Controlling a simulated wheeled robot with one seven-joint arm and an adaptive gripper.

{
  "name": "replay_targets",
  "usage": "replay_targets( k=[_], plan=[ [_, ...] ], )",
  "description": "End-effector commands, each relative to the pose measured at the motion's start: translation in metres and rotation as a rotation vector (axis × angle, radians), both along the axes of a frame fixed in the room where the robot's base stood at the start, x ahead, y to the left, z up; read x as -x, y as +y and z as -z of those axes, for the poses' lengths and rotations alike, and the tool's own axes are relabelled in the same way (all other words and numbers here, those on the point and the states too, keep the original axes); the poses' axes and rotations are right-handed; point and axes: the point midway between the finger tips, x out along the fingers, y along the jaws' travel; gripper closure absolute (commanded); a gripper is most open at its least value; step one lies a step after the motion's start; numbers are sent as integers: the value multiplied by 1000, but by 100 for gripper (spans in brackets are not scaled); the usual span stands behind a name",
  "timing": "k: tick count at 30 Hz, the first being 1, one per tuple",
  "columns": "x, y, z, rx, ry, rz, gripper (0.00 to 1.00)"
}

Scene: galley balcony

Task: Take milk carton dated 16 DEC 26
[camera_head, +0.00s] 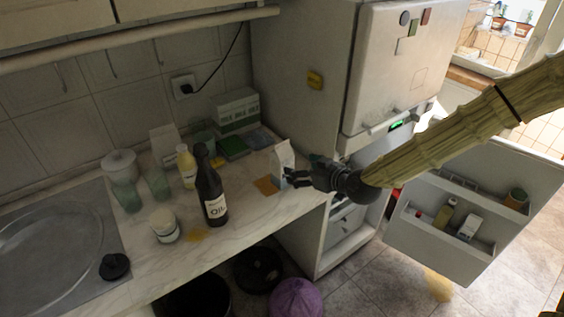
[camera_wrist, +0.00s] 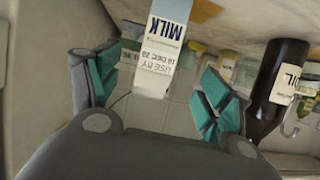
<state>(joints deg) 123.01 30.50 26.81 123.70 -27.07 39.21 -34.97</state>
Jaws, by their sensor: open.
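A white milk carton (camera_head: 282,158) stands upright on the counter near its right end, beside the fridge. In the wrist view the carton (camera_wrist: 164,35) appears upside down, with MILK and a USE BY date label (camera_wrist: 158,66). DEC is readable, but the small digits are hard to tell for certain. My gripper (camera_head: 289,178) is open at the carton, low on its right side. In the wrist view its teal-padded fingers (camera_wrist: 157,88) are spread to either side of the carton, with gaps visible. Another white carton (camera_head: 468,227) lies tilted in the open fridge door's shelf.
A dark oil bottle (camera_head: 211,190) stands left of the carton, also in the wrist view (camera_wrist: 274,92). The fridge door (camera_head: 410,236) stands open at right. A purple object (camera_head: 296,299) is on the floor.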

Motion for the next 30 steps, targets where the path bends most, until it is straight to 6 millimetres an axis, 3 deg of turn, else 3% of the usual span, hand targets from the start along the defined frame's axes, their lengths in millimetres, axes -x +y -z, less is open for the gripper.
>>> replay_targets(
  k=[4,16,30],
  plan=[
    [-10,3,-10,0,-24,-3,21],
    [-40,28,7,-1,-23,-4,21],
    [-56,42,15,-1,-21,-3,21]
  ],
)
